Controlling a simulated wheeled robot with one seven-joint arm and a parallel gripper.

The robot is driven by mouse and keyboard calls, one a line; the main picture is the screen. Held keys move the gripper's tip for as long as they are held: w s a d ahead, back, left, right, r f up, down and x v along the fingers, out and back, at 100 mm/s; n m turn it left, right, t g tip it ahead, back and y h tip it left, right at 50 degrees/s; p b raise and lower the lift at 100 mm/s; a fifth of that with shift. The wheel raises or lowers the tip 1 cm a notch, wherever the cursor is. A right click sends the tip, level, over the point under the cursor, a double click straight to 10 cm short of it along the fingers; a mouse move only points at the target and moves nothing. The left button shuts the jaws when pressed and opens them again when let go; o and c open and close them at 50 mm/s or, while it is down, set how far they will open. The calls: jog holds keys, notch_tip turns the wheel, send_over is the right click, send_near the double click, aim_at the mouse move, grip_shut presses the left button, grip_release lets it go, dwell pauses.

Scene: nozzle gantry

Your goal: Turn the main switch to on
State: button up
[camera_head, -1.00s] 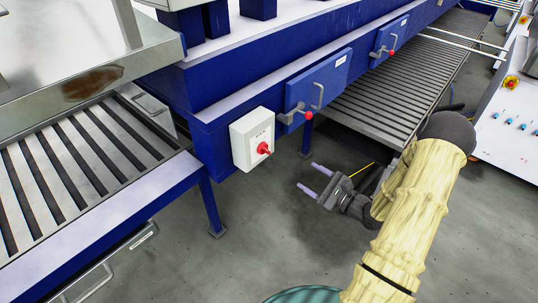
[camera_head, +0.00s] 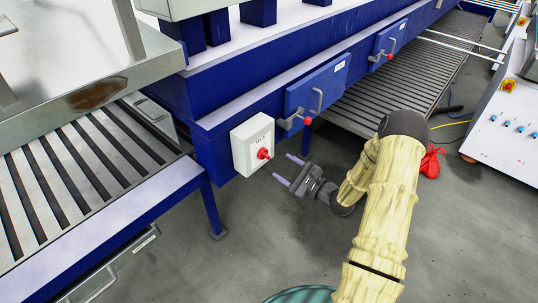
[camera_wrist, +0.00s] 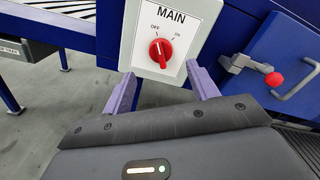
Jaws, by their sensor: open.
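The main switch is a red rotary knob (camera_head: 264,154) on a white box (camera_head: 243,147) fixed to the blue machine. In the wrist view the box (camera_wrist: 196,22) reads MAIN, with OFF at upper left and ON at upper right. The knob (camera_wrist: 161,53) has a white mark that points up, slightly left, toward OFF. My gripper (camera_head: 281,166) is open and empty, its two lilac fingers pointing at the box. In the wrist view the fingertips (camera_wrist: 161,72) lie on either side of the knob and slightly below it, apart from it.
A blue door (camera_head: 318,80) with a grey handle and a red-ended latch (camera_head: 307,118) is right of the box. A slatted conveyor (camera_head: 70,165) runs at left, with a blue leg (camera_head: 212,205) below. The grey floor (camera_head: 225,260) in front is open.

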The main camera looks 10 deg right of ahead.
aim_at(268, 156)
jog(key=p+x, duration=0.1)
jog(key=x, duration=0.7)
jog(key=shift+s+p, duration=0.1)
jog(key=shift+p, duration=0.3)
jog(key=c, duration=1)
